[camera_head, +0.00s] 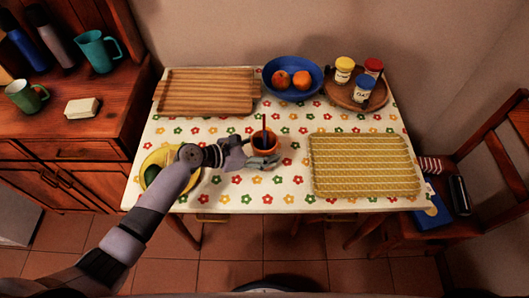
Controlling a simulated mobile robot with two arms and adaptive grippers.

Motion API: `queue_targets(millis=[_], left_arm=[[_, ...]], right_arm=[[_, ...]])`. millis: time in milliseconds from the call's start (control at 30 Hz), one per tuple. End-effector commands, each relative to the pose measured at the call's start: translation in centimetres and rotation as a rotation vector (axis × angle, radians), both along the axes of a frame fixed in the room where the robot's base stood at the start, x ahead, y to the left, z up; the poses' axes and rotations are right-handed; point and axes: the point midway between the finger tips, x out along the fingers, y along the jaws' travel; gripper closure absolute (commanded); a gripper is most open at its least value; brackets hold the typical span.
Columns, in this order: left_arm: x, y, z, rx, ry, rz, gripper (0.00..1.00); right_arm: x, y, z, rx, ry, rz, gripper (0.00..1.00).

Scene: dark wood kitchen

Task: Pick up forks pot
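A small orange-brown pot (265,141) stands upright on the flowered table, near its middle. A thin dark red upright thing, perhaps a utensil handle, sticks out of its top; I cannot make out forks. My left gripper (264,160) reaches in from the left, with its fingers at the pot's left and front sides. The lower front of the pot is partly hidden by the fingers. I cannot tell whether the fingers touch it or have closed on it. My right gripper does not show.
A yellow woven mat (365,165) lies right of the pot. A wooden board (206,91), a blue fruit bowl (292,76) and a round tray (378,98) with jars stand behind. A yellow plate (147,166) is under my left arm. A chair stands at the right.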

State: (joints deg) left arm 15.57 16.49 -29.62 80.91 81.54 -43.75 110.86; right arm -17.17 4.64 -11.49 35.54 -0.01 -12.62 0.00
Motion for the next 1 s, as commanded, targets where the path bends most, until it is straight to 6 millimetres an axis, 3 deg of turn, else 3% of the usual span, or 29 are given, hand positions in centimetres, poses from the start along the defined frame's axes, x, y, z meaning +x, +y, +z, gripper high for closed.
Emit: queue_targets(millis=[400, 667, 867, 1000], left_arm=[[0.0, 0.0, 0.0, -0.001, 0.000, 0.000, 0.74], [0.0, 0.0, 0.2, -0.001, -0.001, 0.000, 0.74], [0.1, 0.0, 1.9, -0.002, -0.003, -0.001, 0.74], [0.1, 0.0, 4.6, -0.001, -0.005, -0.002, 0.74]], right_arm=[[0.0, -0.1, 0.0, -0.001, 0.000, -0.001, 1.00], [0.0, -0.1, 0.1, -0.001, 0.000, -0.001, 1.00], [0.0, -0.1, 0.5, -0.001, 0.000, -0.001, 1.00], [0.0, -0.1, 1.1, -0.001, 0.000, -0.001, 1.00]])
